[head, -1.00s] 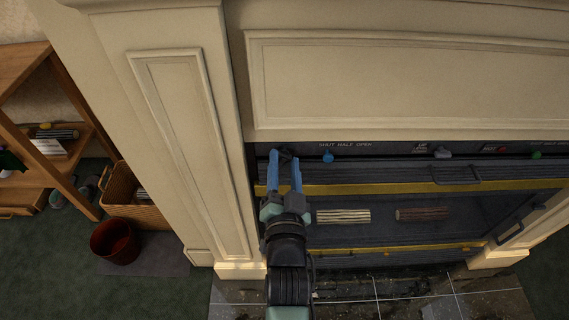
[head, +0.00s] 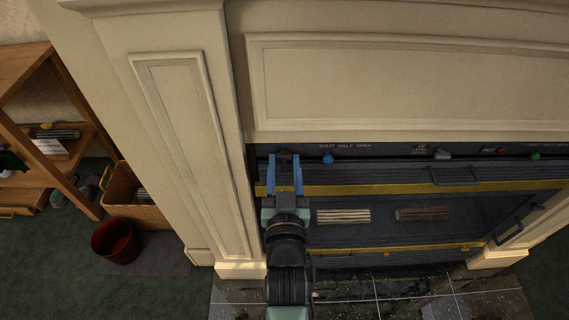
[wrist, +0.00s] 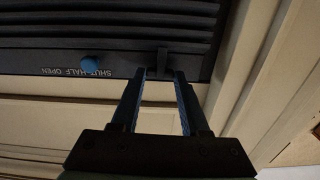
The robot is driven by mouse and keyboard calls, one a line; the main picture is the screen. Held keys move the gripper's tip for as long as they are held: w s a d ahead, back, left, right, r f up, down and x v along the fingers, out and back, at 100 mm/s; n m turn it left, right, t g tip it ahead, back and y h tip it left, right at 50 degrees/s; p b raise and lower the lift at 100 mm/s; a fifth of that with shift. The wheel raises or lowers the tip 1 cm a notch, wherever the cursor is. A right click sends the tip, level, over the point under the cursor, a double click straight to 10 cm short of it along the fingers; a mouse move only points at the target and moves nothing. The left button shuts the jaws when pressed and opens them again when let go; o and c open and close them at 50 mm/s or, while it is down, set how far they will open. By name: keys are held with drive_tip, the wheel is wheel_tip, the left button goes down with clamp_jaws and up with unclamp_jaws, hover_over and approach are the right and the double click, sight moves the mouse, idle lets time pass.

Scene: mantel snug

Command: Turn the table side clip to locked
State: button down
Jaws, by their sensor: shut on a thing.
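A small dark clip (wrist: 163,58) sticks out from the dark fireplace panel near its end, beside the cream surround. It also shows small at the left end of the panel in the head view (head: 285,152). My gripper (head: 284,160) reaches up to it with its blue fingers. In the wrist view my gripper (wrist: 161,75) has its fingertips on both sides of the clip, shut on it. The fingers hide part of the clip in the head view. I see no lock marking, so I cannot tell which setting it is in.
A blue knob (head: 328,158) sits close to the right of my fingers, by a "SHUT HALF OPEN" label. A grey knob (head: 442,153) and a green knob (head: 535,155) are farther right. A handle (head: 455,175) juts out below. The cream pillar (head: 180,130) stands close on the left.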

drive_tip(key=shift+n, duration=0.3)
drive_tip(key=c, duration=0.7)
unclamp_jaws()
drive_tip(key=s+p, duration=0.2)
drive_tip(key=s, duration=1.1)
